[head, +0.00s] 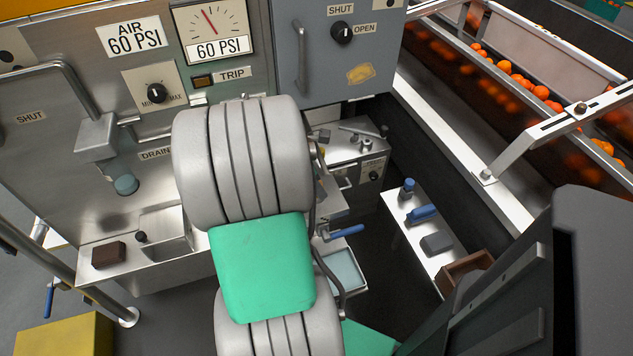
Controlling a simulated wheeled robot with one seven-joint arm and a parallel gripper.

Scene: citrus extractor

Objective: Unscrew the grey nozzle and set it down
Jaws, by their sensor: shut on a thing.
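My arm, pale grey and ribbed with a green section, fills the middle of the head view and blocks much of the machine behind it. My gripper does not show; the arm hides the space where it could be. I cannot make out the grey nozzle for certain. A blue-grey round fitting (125,185) sits on the machine's front at the left, below a bent metal pipe (75,82) that ends in a box-shaped block (97,138). No part of my arm touches that fitting in this view.
A narrow steel shelf (412,232) at right holds a blue bottle (407,188), another blue item (422,213), a grey block (437,242) and a brown open box (463,272). A dark brown block (109,254) lies on the left ledge. A blue-handled lever (346,231) juts out beside my arm.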

